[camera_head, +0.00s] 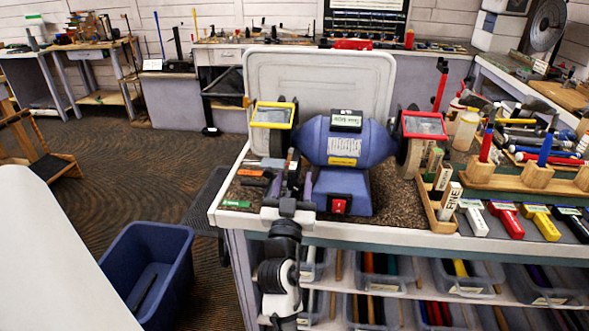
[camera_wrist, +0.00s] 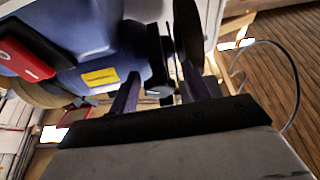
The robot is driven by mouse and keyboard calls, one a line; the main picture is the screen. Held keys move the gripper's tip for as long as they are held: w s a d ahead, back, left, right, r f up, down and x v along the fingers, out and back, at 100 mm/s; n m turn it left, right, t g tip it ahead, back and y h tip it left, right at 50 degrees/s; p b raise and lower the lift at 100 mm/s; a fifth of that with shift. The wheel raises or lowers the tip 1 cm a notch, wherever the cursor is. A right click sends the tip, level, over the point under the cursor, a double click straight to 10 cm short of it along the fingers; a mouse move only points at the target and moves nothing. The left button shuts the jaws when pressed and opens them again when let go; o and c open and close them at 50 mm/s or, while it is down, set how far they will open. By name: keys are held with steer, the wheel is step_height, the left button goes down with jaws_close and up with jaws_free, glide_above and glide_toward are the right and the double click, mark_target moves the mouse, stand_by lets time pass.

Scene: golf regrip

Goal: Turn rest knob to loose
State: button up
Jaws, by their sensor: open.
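The blue bench grinder (camera_head: 338,188) stands near the table's left end, with a red switch (camera_head: 338,205) on its base. My gripper (camera_head: 291,176) is at the grinder's left side, with its fingers pointing toward the left wheel area. In the wrist view my gripper (camera_wrist: 158,84) is open, its two fingers apart. A small black part (camera_wrist: 158,62), possibly the rest knob, lies between and beyond the fingers. I cannot tell whether they touch it. The dark left wheel (camera_wrist: 187,35) is close to the right finger. The knob's setting cannot be read.
A yellow-framed shield (camera_head: 272,115) sits above the gripper. Loose tools lie left of it, including a green one (camera_head: 237,204). A wooden tray of blocks (camera_head: 437,208) stands right of the grinder. A blue bin (camera_head: 150,270) is on the floor at left.

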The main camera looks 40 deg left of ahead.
steer(key=shift+w+a+r, duration=0.2)
steer(key=shift+w+a, duration=0.1)
steer(key=shift+w, duration=0.15)
steer(key=c, duration=1)
steer(key=shift+r+n+p, duration=0.15)
steer(key=shift+n+p, duration=0.55)
steer(key=shift+p, duration=0.25)
steer(key=shift+n+g+y, duration=0.4)
steer(key=shift+f, duration=0.2)
